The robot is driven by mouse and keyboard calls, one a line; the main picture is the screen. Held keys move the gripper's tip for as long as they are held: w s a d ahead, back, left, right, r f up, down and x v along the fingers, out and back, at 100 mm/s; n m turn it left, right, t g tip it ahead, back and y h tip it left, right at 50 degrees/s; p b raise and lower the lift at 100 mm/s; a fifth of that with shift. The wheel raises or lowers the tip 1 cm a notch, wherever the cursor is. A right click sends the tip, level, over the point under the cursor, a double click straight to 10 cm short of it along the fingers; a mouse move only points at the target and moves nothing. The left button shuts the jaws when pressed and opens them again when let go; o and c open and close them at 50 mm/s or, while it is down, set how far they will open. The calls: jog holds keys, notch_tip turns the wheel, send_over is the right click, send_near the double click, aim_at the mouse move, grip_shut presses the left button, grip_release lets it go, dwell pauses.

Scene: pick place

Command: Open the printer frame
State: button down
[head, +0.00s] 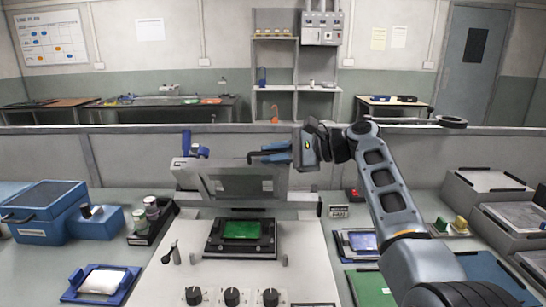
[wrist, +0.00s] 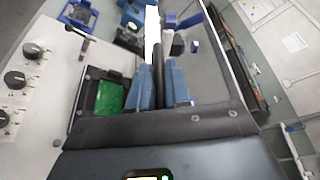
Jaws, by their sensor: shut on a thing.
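The printer frame (head: 190,179), a grey panel with a window, stands raised and tilted up at the back of the white printer base (head: 195,263). Its dark edge and window also fill the middle of the wrist view (wrist: 215,122). My gripper (head: 258,156) is at the frame's upper right side. In the wrist view its blue fingers (wrist: 164,66) are shut on a dark bar of the frame, the handle (wrist: 158,58). A green board (head: 242,230) lies in a black holder on the base, below the frame; it also shows in the wrist view (wrist: 108,98).
Several black knobs (head: 231,296) line the base front. A blue toolbox (head: 45,212) and a blue tray with a white pad (head: 101,283) stand left. Grey bins (head: 487,183) and a green mat (head: 370,289) are right. A low wall (head: 120,160) runs behind.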

jog(key=shift+f, duration=0.1)
jog(key=c, duration=1.2)
grip_release()
jog(key=shift+o, duration=0.2)
jog(key=shift+d, duration=0.1)
jog(key=b+v, duration=0.1)
jog(key=v, duration=0.6)
jog(key=shift+d, duration=0.3)
jog(key=shift+s, duration=0.1)
